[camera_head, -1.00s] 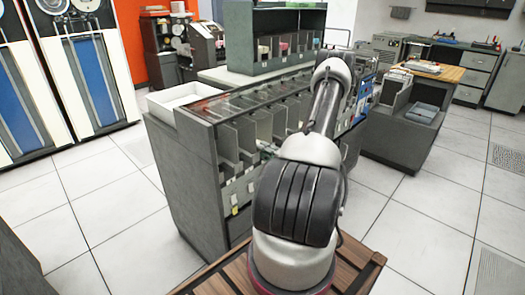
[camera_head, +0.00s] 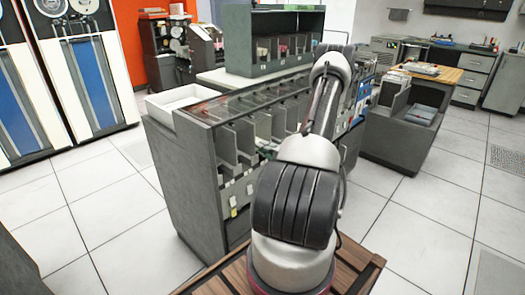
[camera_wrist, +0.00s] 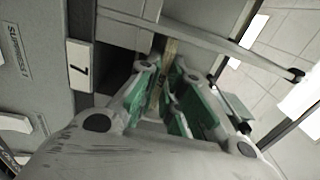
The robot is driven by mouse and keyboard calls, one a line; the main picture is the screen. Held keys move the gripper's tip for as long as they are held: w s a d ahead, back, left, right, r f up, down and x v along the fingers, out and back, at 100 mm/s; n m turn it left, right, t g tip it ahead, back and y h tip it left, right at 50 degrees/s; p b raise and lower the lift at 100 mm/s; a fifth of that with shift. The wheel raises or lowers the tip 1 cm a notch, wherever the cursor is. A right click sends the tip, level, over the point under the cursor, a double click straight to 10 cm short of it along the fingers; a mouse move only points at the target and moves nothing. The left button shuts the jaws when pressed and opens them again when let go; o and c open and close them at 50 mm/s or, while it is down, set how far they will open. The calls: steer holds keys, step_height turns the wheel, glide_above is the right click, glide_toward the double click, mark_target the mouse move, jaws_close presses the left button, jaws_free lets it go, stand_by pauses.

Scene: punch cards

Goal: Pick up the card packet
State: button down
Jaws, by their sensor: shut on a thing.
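In the wrist view, my gripper (camera_wrist: 165,92), with green pads on its fingers, is shut on a thin tan strip that looks like the edge of the card packet (camera_wrist: 170,48). The packet stands up between the fingers beside a grey divider. Its lower part is hidden by the fingers. In the head view, my arm reaches over the grey sorter cabinet (camera_head: 180,190). My gripper and the packet are hidden behind the arm there.
A white tray (camera_head: 175,100) sits on the cabinet's left end. A dark shelf unit (camera_head: 275,38) stands behind. Tiled floor (camera_head: 440,215) is clear at right.

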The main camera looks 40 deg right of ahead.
steer(key=s+r, duration=0.2)
steer(key=s, duration=0.5)
steer(key=s+d+r, duration=0.1)
steer(key=s+r, duration=0.2)
steer(key=s, duration=0.4)
